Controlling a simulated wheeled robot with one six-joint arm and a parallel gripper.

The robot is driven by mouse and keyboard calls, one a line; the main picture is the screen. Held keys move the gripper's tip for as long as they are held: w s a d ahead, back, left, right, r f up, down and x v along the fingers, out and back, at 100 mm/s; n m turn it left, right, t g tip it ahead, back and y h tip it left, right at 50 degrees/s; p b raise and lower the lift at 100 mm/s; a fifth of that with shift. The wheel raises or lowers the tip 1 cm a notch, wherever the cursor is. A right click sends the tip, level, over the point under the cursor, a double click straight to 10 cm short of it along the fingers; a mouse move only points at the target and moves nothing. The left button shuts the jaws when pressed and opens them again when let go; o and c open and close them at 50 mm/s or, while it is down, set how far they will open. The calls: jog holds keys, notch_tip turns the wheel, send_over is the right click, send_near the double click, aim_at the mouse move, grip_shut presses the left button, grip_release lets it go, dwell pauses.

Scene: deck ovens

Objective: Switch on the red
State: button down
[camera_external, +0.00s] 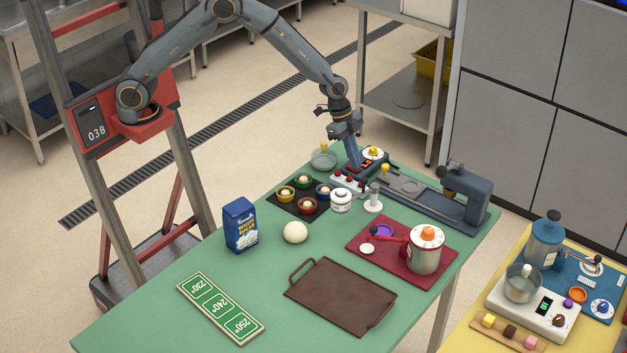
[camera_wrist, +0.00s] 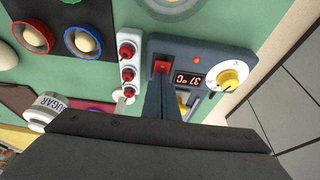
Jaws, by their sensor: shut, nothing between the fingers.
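A dark control box (camera_external: 383,160) stands at the far edge of the green table. In the wrist view the box (camera_wrist: 215,57) carries a red rocker switch (camera_wrist: 162,67), a small red lamp (camera_wrist: 197,60), a lit red display (camera_wrist: 188,80) that seems to read 37 °C, and a yellow knob (camera_wrist: 229,78). My gripper (camera_external: 356,166) is shut and empty, pointing down at the box. In the wrist view its fingertips (camera_wrist: 161,80) are at the red switch and cover part of it; I cannot tell whether they touch. A white strip with three red knobs (camera_wrist: 127,72) lies beside the box.
Small bowls on a dark mat (camera_external: 286,208), a white jar (camera_external: 341,200) and a white-based stand (camera_external: 373,205) are near the gripper. A grey press (camera_external: 463,195) is to the right.

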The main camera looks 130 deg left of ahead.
jog(key=shift+s, duration=0.15)
jog(key=shift+s+f, duration=0.15)
jog(key=shift+s, duration=0.6)
jog(key=b+v, duration=0.1)
jog(key=v, duration=1.3)
jog(key=shift+w+r+b, duration=0.25)
jog(key=shift+w+b, duration=0.35)
jog(key=shift+w, duration=0.2)
